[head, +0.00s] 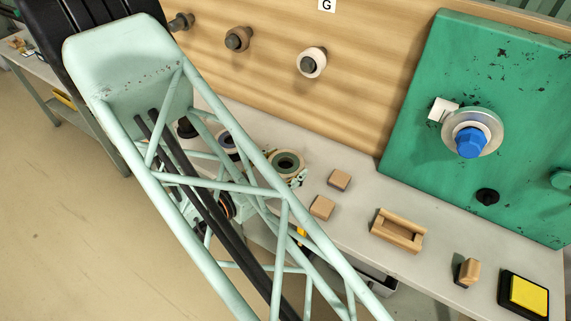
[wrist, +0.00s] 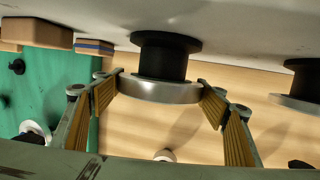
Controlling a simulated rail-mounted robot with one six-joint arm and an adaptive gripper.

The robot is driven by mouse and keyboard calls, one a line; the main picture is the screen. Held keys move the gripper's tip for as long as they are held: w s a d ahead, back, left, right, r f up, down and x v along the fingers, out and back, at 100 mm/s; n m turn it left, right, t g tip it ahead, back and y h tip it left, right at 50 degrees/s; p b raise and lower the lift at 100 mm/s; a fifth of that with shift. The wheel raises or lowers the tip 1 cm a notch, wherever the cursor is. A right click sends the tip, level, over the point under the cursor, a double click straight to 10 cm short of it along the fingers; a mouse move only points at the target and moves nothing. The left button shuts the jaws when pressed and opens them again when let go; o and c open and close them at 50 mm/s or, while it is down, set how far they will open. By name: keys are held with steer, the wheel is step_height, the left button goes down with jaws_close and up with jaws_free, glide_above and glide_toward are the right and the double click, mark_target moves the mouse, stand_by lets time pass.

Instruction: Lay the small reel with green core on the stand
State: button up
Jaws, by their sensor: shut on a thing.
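The small reel with green core (head: 286,163) lies flat near the back of the table, left of the wooden blocks. In the wrist view, which is upside down, its pale metallic rim (wrist: 160,91) is between the fingertips of my gripper (wrist: 160,88). The fingers are shut on opposite sides of the rim. The black stand (wrist: 160,57) is directly against the reel, between it and the table; the reel looks level and seems to touch it. In the head view my arm hides most of the gripper, and the stand is hidden under the reel.
Two wooden blocks (head: 340,179) (head: 321,207) and a wooden cradle (head: 398,231) are to the right. A pegboard (head: 270,85) and green panel (head: 500,110) rise behind.

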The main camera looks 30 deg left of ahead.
stand_by(0.3)
steer(key=o, duration=1.2)
steer(key=shift+f, duration=0.1)
steer(key=shift+p+v, duration=0.6)
steer(key=shift+v, duration=3.45)
steer(key=shift+s, duration=0.15)
steer(key=v, duration=1.1)
steer(key=shift+s, duration=0.3)
steer(key=shift+a, duration=0.15)
steer(key=shift+w, duration=0.1)
